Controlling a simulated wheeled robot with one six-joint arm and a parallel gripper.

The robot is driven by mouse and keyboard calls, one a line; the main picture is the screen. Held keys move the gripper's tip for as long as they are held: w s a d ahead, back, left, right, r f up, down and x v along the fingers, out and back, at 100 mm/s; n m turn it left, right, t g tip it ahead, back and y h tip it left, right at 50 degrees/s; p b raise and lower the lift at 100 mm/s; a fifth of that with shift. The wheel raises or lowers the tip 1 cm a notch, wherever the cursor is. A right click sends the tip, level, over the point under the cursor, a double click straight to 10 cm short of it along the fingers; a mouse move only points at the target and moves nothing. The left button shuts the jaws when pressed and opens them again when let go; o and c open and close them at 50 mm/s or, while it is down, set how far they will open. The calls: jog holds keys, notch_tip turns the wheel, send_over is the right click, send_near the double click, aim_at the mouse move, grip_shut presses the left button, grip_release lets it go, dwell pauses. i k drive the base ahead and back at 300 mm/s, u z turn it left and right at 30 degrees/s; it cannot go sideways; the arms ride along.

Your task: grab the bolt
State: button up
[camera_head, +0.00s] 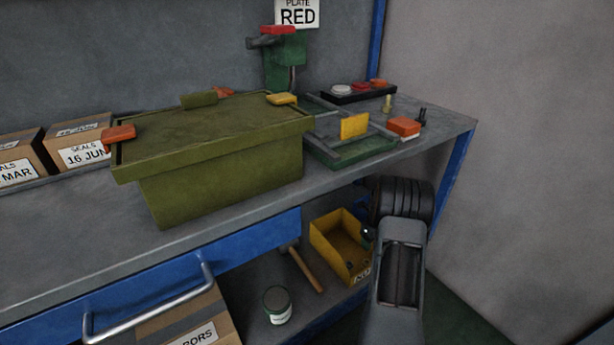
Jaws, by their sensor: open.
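A small brass-coloured upright piece (387,104), which looks like a bolt, stands on the right part of the bench behind the orange block. A dark upright piece (422,116) stands just right of that block, and it too could be a bolt. Both are too small to tell for sure. The yellow bin (325,250) on the lower shelf holds a few small dark pieces that I cannot make out. My grey arm link rises at the lower right, in front of the shelf. No gripper fingers can be made out.
The grey bench (65,225) carries a large olive lidded box (225,180), a green tray-like fixture (350,152), an orange block (403,126) and a black strip (355,94) with coloured pieces. A hammer (306,270) and a jar (278,305) are below. The bench's right end is mostly clear.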

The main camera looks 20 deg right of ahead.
aim_at(386, 107)
jog(key=k, duration=1)
